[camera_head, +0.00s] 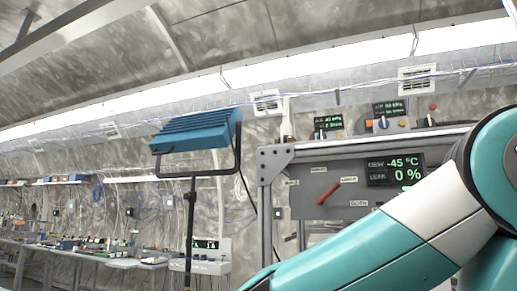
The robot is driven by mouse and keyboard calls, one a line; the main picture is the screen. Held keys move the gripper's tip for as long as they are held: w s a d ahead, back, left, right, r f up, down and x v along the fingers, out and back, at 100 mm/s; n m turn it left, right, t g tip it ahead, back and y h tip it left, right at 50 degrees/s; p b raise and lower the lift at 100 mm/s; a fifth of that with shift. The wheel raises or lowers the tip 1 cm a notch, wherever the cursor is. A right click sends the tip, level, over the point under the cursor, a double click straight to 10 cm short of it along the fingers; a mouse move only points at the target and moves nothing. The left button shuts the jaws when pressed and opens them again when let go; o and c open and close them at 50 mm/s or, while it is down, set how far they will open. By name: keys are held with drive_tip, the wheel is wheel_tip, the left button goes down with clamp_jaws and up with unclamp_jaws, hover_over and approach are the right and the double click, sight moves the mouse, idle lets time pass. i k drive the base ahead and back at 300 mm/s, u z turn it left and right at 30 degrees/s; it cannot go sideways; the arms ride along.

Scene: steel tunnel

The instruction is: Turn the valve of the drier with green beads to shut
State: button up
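A grey panel (300,203) on a metal frame stands right of centre. It bears a red lever handle (328,193), tilted up to the right, with small white labels around it that are too small to read surely. A display (395,170) beside it reads -45 °C and 0 %. I see no green beads and no drier body; my own arm covers the panel's lower right. I cannot tell whether the red lever is the drier's valve. My gripper is not in view; only teal and white arm links cross the lower right.
A blue lamp (195,130) on a black stand (189,230) stands left of the panel. Two small units with displays and knobs (328,124) (384,119) sit above the frame. Benches (90,255) with loose equipment line the left wall. A white box (208,256) stands behind the lamp stand.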

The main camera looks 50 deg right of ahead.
sight(322, 135)
drive_tip(key=u, duration=0.6)
drive_tip(key=k, duration=1.2)
drive_tip(key=z, duration=1.9)
